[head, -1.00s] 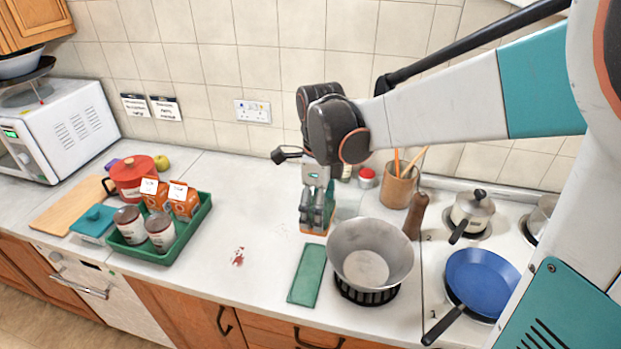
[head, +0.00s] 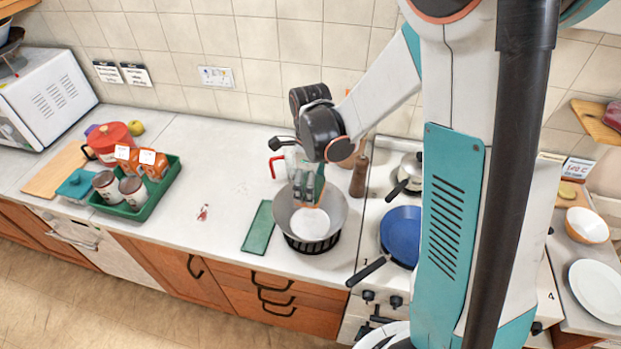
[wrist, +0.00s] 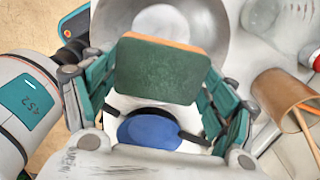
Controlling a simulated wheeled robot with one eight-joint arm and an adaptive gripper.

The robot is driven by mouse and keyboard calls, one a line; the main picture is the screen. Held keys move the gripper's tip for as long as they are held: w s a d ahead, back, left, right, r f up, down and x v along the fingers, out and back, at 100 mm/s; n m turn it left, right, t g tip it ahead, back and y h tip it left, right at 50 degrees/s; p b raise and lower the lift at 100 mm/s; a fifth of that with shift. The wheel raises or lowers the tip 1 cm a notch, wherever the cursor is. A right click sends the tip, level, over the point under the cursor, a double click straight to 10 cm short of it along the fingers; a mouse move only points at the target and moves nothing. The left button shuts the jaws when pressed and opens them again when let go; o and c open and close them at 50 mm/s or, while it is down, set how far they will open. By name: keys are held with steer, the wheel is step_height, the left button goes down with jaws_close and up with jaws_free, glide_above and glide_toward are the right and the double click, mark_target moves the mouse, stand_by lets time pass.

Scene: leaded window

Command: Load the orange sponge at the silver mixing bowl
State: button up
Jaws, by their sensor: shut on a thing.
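The silver mixing bowl (head: 338,211) stands on a dark round base on the counter, and its grey inside fills the top of the wrist view (wrist: 215,50). My gripper (head: 307,196) is over the bowl, its fingers at or within the rim in the head view. In the wrist view my gripper (wrist: 158,85) is shut on the orange sponge (wrist: 160,70), which has a dark green face and an orange edge. In the head view the fingers mostly hide the sponge. I cannot tell whether the sponge touches the bowl.
A green flat mat (head: 258,228) lies left of the bowl. A pepper mill (head: 360,176) stands close behind it at the right. A blue pan (head: 401,235) sits on the stove to the right.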

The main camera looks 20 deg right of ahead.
steer(key=shift+f+b, duration=1.5)
steer(key=shift+f, duration=1)
step_height(320, 180, down, 9)
steer(key=b, duration=0.7)
steer(key=shift+r+b, duration=0.2)
steer(key=shift+b, duration=0.15)
steer(key=shift+r, duration=0.1)
steer(key=shift+r+p, duration=3.85)
steer(key=shift+r, duration=2.05)
steer(key=shift+r+p, duration=1.25)
steer(key=shift+r, duration=0.75)
